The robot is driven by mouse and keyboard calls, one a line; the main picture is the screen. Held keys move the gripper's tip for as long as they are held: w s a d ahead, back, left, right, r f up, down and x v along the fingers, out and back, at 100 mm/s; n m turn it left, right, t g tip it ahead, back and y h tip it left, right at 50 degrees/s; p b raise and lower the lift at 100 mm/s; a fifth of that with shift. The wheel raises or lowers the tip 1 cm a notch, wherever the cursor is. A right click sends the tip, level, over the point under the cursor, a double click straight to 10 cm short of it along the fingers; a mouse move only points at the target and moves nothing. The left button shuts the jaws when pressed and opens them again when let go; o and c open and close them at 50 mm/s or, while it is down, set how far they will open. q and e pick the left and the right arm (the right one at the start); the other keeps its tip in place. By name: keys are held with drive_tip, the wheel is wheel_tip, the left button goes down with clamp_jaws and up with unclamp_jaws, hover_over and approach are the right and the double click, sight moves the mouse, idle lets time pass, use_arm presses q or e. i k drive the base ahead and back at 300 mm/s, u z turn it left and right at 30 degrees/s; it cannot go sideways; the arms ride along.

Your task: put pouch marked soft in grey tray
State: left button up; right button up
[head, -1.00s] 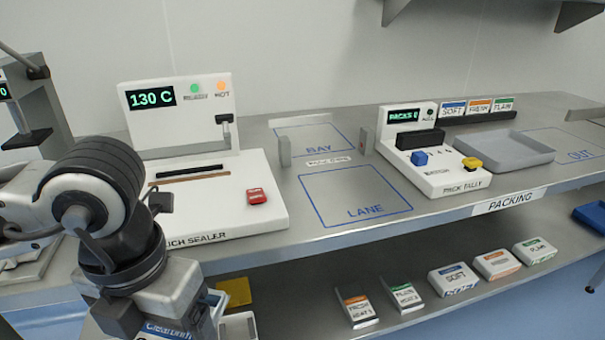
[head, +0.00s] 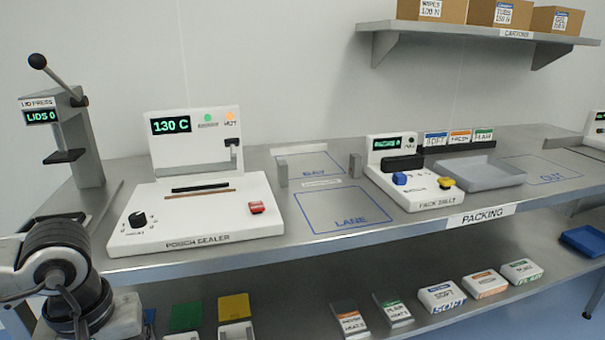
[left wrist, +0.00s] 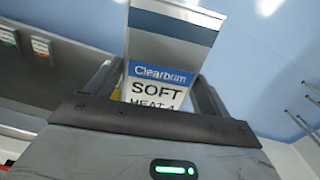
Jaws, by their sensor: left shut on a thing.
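The pouch marked soft (left wrist: 172,48) is in the left wrist view, with a blue band and a Clearbrim SOFT label. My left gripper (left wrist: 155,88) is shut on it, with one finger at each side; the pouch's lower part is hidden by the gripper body. In the head view my left arm shows at the lower left, but its fingers and the pouch are out of sight. The grey tray (head: 482,178) lies on the bench at the right, beside the pack tally unit, and looks empty. My right gripper is not in view.
The pouch sealer (head: 195,220) and the lid press (head: 70,140) stand on the left of the bench. The pack tally (head: 412,180) stands just left of the tray. The marked lane (head: 342,210) is clear. Several packs lie on the lower shelf, including a soft pack (head: 441,296).

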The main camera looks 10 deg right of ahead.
sight(471, 176)
drive_tip(key=z, duration=2.95)
drive_tip(key=k, duration=0.95)
drive_tip(key=u, duration=0.85)
drive_tip(key=i, duration=0.75)
